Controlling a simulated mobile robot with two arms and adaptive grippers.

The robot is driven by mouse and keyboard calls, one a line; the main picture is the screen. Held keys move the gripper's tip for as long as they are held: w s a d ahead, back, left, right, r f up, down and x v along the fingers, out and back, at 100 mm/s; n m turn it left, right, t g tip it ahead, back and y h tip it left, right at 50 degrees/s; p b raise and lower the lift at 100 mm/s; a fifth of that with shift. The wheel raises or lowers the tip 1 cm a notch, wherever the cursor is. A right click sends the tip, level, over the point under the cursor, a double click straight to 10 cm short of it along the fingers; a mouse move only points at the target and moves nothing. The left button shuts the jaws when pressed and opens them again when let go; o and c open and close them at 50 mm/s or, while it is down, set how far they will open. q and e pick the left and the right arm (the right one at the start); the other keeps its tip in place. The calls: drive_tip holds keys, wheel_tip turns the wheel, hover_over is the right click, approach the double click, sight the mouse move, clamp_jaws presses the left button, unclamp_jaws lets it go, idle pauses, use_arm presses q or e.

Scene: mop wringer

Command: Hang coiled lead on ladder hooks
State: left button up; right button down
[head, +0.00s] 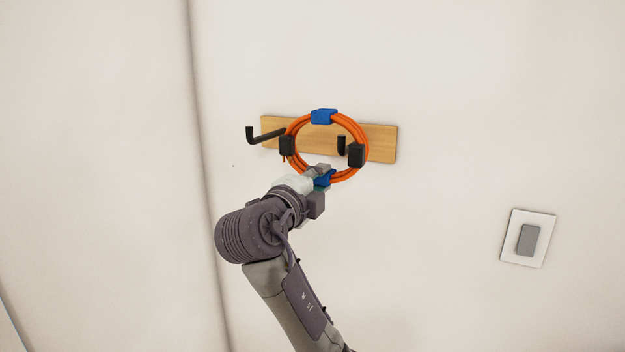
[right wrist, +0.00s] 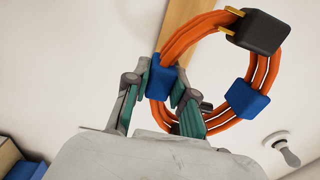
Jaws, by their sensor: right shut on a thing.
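The coiled orange lead (head: 364,133) is a ring with blue bands and black blocks around it; it also shows in the right wrist view (right wrist: 262,72). My right gripper (head: 322,178) is shut on the blue band at the ring's bottom, and its fingers straddle that band in the right wrist view (right wrist: 160,92). The ring stands upright in front of a wooden board with two black hooks. The left hook (head: 264,136) sticks out left of the ring. The right hook (head: 342,145) shows through the ring's opening. I cannot tell the depth between ring and hooks. My left gripper is out of view.
The wooden board (head: 384,143) is fixed to a pale wall. A wall switch (head: 528,240) is at the lower right. A bulb-shaped thing (right wrist: 286,152) shows in the right wrist view. The wall around the board is clear.

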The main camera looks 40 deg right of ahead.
drive_tip(key=w+d+f+b, duration=0.3)
drive_tip(key=d+f, duration=0.1)
drive_tip(key=d, duration=0.2)
drive_tip(key=shift+d, duration=0.15)
idle(0.7)
drive_tip(key=shift+w, duration=0.1)
drive_tip(key=c, duration=0.9)
unclamp_jaws()
drive_tip(key=shift+r, duration=0.1)
drive_tip(key=v, duration=1.2)
